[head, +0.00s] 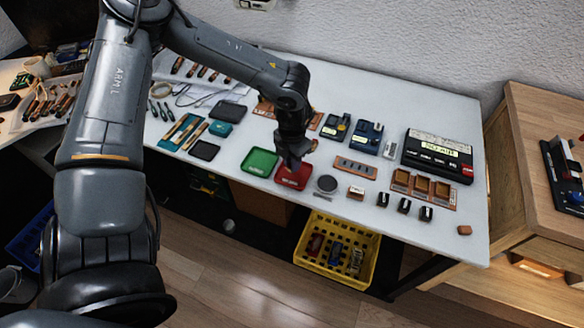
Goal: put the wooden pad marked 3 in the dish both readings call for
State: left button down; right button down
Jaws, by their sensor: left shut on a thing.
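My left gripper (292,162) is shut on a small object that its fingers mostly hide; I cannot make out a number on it. It is right over the red dish (297,182), at its far side. A green dish (259,164) lies just left of the red one. A round grey dish or disc (326,184) lies to the right. A small wooden block (356,192) and another (464,230) lie on the table; no 3 is readable on either. Two blue-and-black instruments (367,137) stand farther back; their readings are too small to read. My right gripper is out of view.
A black device with a pale label (438,150) stands at the right back. A wooden holder (422,187) and several small black blocks (404,205) lie in front of it. A yellow basket (336,250) is below the table's front edge. Tools and dark trays lie at the left.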

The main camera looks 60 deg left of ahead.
pick_arm(q)
jog(key=shift+f+b, duration=0.45)
jog(key=shift+f, duration=1.2)
jog(key=shift+f, duration=0.2)
jog(key=c, duration=1)
grip_release()
jog(key=shift+r, duration=0.1)
jog(key=shift+r, duration=0.45)
notch_tip(320, 180, up, 10)
jog(key=p, duration=0.3)
jog(key=shift+r, duration=0.7)
